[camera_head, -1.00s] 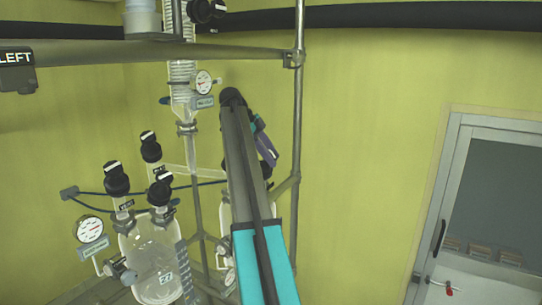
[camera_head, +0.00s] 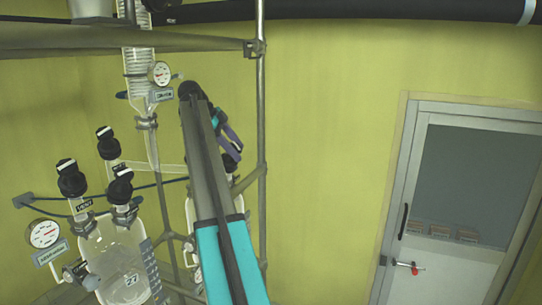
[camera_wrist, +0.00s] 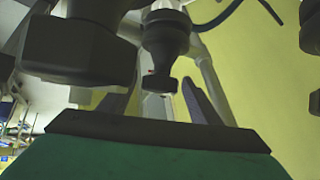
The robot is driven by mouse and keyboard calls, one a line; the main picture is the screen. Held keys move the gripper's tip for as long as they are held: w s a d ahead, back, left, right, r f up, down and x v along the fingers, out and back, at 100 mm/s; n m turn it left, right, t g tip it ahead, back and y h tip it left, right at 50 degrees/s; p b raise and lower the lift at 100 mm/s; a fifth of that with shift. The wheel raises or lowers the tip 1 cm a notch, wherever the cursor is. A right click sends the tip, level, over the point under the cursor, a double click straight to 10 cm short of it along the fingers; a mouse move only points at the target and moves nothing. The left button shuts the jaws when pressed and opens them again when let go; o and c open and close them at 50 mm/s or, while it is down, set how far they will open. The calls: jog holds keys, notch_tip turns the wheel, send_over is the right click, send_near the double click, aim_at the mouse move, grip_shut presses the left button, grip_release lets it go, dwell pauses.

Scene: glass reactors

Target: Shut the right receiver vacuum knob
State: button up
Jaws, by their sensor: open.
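The right receiver (camera_head: 193,212) is a glass vessel mostly hidden behind my arm in the head view. A dark knob (camera_head: 229,172) shows partly beside my arm, just below my gripper (camera_head: 230,145). In the wrist view, a black knob (camera_wrist: 165,35) with a narrower tip hangs between the two grey fingers of my gripper (camera_wrist: 160,100). The fingers are open, with a gap on both sides of the tip. I see no readable label on this knob, so I cannot tell if it is the vacuum one.
The left glass receiver (camera_head: 115,255) carries several black knobs, one marked VENT (camera_head: 72,180), and a gauge (camera_head: 44,234). Metal frame poles (camera_head: 261,110) stand right beside my arm. Large dark parts (camera_wrist: 80,45) crowd the wrist view's left. A door (camera_head: 460,190) is at right.

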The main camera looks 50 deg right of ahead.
jog(key=shift+f+n+t+h+b, duration=0.25)
jog(key=shift+n+t+h+b, duration=0.3)
jog(key=shift+b, duration=0.95)
jog(key=shift+n+b, duration=0.25)
jog(key=shift+b, duration=0.05)
jog(key=shift+s+a+r+n+t+h, duration=0.1)
jog(key=shift+r+n+t+h, duration=0.1)
jog(key=shift+n+t+h, duration=0.8)
jog(key=shift+n+t, duration=0.25)
jog(key=shift+n, duration=0.05)
jog(key=shift+n+t+h+p, duration=0.95)
jog(key=shift+n+t+p, duration=0.25)
jog(key=shift+n+t, duration=0.75)
jog(key=shift+t, duration=0.25)
jog(key=shift+n+t+p, duration=1.4)
jog(key=shift+n+t, duration=0.3)
jog(key=shift+n, duration=0.05)
jog(key=shift+n+t+p, duration=0.4)
jog(key=shift+n+t, duration=0.8)
jog(key=shift+t, duration=0.1)
jog(key=shift+n+t+y+b, duration=0.8)
jog(key=shift+n+t+b, duration=0.15)
jog(key=shift+n+t, duration=0.45)
